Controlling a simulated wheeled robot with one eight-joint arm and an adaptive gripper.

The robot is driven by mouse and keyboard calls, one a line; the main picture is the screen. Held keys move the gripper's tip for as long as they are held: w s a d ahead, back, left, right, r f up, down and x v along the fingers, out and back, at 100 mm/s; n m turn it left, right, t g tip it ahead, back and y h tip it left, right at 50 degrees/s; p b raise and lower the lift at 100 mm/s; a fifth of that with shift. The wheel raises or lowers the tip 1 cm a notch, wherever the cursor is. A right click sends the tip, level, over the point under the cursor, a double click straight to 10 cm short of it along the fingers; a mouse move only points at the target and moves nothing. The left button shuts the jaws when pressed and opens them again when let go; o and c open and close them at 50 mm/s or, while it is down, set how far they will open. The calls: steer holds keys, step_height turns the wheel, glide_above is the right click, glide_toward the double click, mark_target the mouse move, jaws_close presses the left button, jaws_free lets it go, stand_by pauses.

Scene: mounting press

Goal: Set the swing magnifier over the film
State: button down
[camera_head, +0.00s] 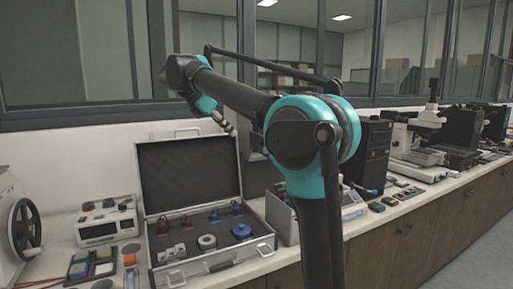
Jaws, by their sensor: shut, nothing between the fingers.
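My gripper (229,128) is small at the end of my raised arm, in front of the upper right part of an open case's lid. It is shut and empty, and touches nothing that I can make out. I cannot pick out a swing magnifier in this view. No other film can be made out.
The open case (190,170) holds several small parts in dark foam. A grey device with a screen (106,229) stands left of it. Black computer towers and a microscope (421,128) stand along the bench to the right. My arm hides the bench's middle.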

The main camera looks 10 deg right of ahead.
steer(key=d+r+x, duration=0.2)
steer(key=x, duration=1.1)
steer(key=shift+w, duration=0.35)
